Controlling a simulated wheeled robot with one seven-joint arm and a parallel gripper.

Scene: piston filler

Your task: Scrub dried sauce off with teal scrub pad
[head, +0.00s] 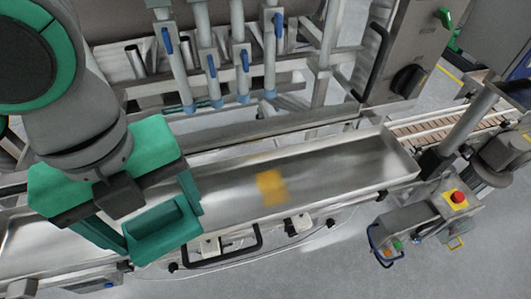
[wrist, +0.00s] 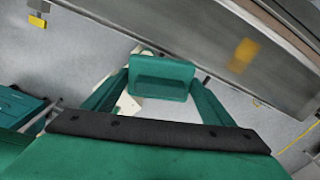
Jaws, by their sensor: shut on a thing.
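The dried sauce is a yellow-orange patch (head: 271,187) on the steel tray (head: 345,160) in the head view. It also shows in the wrist view (wrist: 243,55), on the metal surface at upper right. My green gripper (head: 152,222) is shut on the teal scrub pad (head: 165,232), left of the patch and apart from it in the head view. The wrist view shows the pad (wrist: 160,82) between my two fingers. The pad's underside is hidden, and I cannot tell whether it touches the tray.
Filling nozzles with blue fittings (head: 212,66) stand along the back of the tray. A control box with a red button (head: 457,197) is at right, beside a conveyor (head: 430,127). A black handle (head: 232,250) lies along the front. The tray right of the patch is bare.

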